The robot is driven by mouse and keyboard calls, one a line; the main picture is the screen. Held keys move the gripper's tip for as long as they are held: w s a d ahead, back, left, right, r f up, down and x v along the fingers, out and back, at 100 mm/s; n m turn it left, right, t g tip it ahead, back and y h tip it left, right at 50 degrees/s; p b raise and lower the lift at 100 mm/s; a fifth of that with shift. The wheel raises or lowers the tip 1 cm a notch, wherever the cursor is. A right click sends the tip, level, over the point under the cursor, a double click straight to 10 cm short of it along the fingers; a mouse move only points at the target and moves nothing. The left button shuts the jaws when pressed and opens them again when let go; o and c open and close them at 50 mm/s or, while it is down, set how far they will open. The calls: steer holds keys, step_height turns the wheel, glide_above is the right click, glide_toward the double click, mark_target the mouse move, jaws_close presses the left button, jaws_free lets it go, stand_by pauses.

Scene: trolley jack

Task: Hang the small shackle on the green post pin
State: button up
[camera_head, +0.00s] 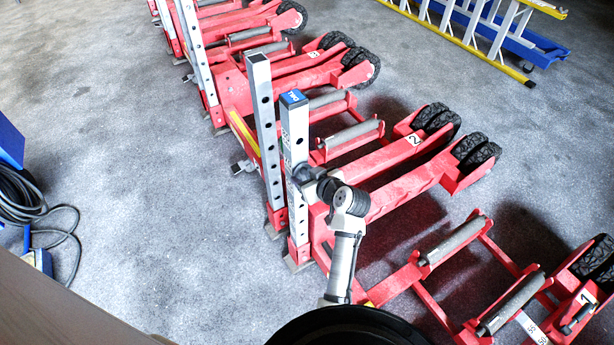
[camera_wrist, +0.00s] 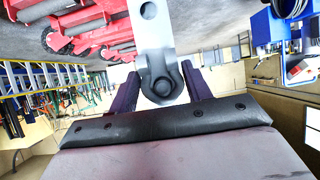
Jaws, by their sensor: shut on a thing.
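In the wrist view the small shackle (camera_wrist: 160,88), dark grey with a round end, sits between the two dark fingers of my gripper (camera_wrist: 160,70). My gripper is shut on it. A light grey post (camera_wrist: 150,33) with round holes is right behind the shackle; I cannot tell whether they touch. In the head view my gripper (camera_head: 304,176) is at the blue-capped post (camera_head: 294,130), about halfway up. The shackle is too small to tell there. I cannot make out a green pin in either view; the fingers and shackle may hide it.
A second grey post (camera_head: 265,125) stands just left of the blue-capped one. Red trolley jacks (camera_head: 395,160) with black wheels and rollers fill the middle and right. A yellow ladder (camera_head: 470,45) lies at the back. Black cable (camera_head: 25,205) is at the left. Grey floor is free at left.

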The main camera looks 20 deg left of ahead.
steer(key=o, duration=1.1)
steer(key=shift+o, duration=0.2)
